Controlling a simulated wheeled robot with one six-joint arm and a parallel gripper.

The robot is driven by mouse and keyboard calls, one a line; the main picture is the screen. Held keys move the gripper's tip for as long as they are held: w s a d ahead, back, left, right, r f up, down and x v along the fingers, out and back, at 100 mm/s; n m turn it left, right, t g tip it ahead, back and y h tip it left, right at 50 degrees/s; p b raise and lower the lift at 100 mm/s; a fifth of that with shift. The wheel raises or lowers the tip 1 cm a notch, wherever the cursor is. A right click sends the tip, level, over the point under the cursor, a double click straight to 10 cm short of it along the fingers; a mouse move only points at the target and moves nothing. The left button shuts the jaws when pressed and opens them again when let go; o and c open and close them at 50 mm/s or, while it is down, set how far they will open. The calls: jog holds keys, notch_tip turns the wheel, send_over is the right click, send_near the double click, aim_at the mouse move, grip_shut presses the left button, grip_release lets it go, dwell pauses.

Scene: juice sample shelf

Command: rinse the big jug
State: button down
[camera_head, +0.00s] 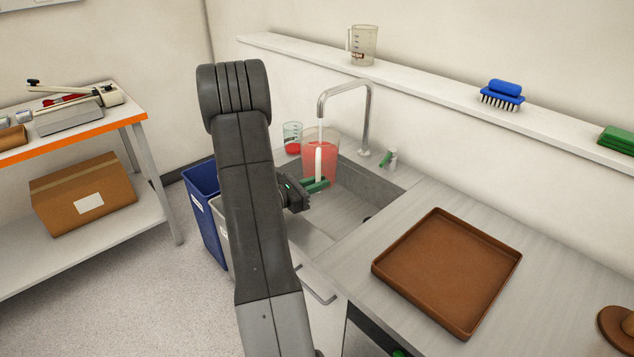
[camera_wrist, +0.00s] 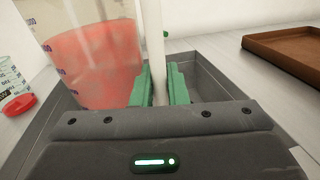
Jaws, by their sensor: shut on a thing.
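The big jug (camera_head: 331,160) is clear with pink-red in its lower part, and is upright over the sink (camera_head: 345,212) under the tap (camera_head: 369,105). My gripper (camera_head: 317,186) has green fingers shut on the jug's pale upright handle. In the wrist view the jug (camera_wrist: 95,62) is left of the fingers (camera_wrist: 160,88), with the handle between them.
A small beaker (camera_head: 292,133) with a red lower part stands left of the jug. Another jug (camera_head: 364,46) and a blue brush (camera_head: 502,92) are on the wall shelf (camera_head: 430,80). A brown tray (camera_head: 377,270) lies on the right counter. Blue bin (camera_head: 202,205) stands left of the sink.

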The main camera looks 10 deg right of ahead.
jog(key=s, duration=0.3)
jog(key=s+a+b, duration=0.1)
jog(key=s, duration=0.2)
jog(key=s+a+b, duration=0.1)
jog(key=s, duration=0.2)
jog(key=shift+a, duration=0.25)
jog(key=shift+s, duration=0.4)
